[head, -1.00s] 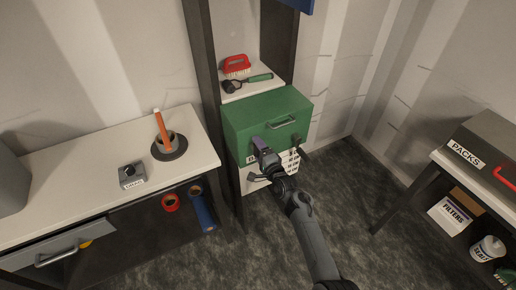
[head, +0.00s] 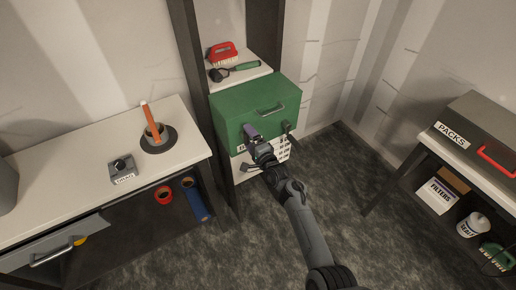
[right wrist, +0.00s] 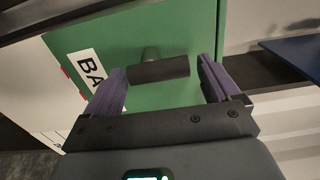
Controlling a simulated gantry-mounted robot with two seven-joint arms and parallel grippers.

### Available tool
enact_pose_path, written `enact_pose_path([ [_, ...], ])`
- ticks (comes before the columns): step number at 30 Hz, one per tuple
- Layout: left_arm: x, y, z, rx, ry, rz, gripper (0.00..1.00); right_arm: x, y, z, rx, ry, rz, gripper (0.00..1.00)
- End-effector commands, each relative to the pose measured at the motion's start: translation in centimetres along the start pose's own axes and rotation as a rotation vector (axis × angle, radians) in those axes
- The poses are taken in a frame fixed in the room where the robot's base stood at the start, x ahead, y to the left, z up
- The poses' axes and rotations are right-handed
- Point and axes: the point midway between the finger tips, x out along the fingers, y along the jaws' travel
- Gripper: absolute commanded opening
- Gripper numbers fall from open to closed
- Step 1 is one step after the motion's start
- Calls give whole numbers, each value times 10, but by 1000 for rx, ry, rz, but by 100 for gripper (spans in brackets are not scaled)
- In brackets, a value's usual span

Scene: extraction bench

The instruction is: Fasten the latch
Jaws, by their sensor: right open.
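A green case (head: 230,107) with a grey handle on its lid stands on the middle shelf unit. In the right wrist view its green front (right wrist: 190,30) fills the middle. A dark T-shaped latch knob (right wrist: 160,71) sticks out of that front, its bar lying nearly level across the picture. My right gripper (head: 250,132) is open at the left part of the case's front. In the right wrist view its purple fingers (right wrist: 162,65) stand on either side of the knob, with gaps at both ends. A second dark fitting (head: 288,128) is on the front's right. My left gripper is out of view.
A red brush (head: 222,52) and a green-handled tool (head: 235,70) lie on the shelf behind the case. A white bench (head: 75,180) stands left, and a table with a grey PACKS case (head: 475,130) stands right. The floor between is clear.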

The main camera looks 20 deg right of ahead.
Motion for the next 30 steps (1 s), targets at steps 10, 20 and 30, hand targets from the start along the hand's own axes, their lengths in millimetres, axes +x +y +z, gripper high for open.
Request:
enact_pose_path([
  [10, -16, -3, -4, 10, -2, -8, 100, -56, -1, 0, 1, 0, 1, 89],
  [20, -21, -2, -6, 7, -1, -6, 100, -94, -1, 0, 1, 0, 0, 89],
  [30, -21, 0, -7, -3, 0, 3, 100, -98, -1, 0, 1, 0, -1, 89],
])
